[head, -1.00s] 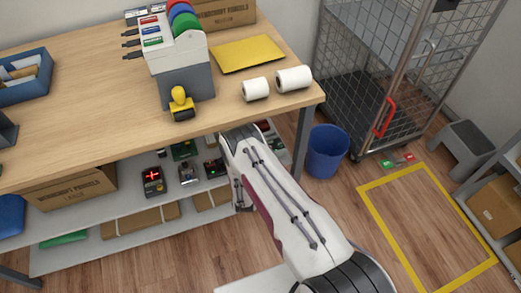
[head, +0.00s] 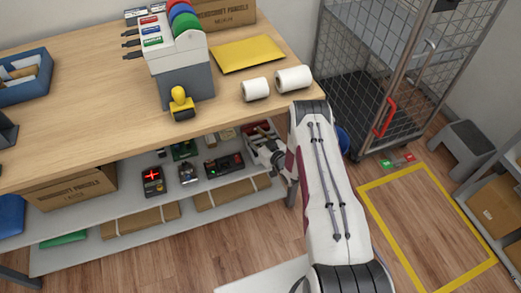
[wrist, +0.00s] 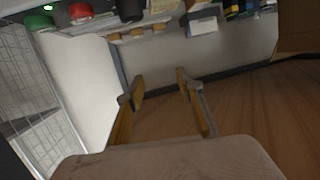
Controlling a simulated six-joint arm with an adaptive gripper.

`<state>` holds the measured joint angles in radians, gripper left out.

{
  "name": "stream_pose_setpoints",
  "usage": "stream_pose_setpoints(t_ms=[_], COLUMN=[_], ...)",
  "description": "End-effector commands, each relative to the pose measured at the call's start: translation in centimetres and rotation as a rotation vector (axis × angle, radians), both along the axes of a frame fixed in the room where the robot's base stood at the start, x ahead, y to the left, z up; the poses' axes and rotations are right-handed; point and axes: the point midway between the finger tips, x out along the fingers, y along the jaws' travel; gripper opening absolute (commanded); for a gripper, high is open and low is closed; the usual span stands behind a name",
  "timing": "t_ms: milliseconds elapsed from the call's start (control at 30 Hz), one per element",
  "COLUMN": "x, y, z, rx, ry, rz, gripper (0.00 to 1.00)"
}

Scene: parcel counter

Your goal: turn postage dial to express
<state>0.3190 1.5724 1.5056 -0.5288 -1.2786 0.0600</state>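No thing I can surely name as the postage dial shows. Several small devices stand on the upper shelf under the counter in the head view: a black one with a red lit cross (head: 152,181), a small grey one with a round top (head: 188,173), and a dark box with red and green spots (head: 224,165). Their markings are too small to read. My gripper (head: 262,150) is at the right end of this shelf, partly hidden by my arm. In the wrist view my gripper (wrist: 160,88) has its fingers apart, with nothing between them.
The wooden counter (head: 70,120) above holds a label stand (head: 185,80), a yellow stamp (head: 181,104), paper rolls (head: 293,79) and a yellow envelope (head: 247,53). A wire cage trolley (head: 400,70) stands right. A blue bin (head: 343,139) is mostly behind my arm.

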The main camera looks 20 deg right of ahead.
Motion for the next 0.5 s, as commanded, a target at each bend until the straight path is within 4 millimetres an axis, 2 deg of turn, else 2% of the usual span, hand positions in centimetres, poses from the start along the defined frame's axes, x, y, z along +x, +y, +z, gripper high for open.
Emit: stream_pose_setpoints(t_ms=[500], x=[-4.9], y=[-4.0], z=[-0.1], rx=[-0.082], ry=[0.078], rz=[0.251], gripper=[0.37])
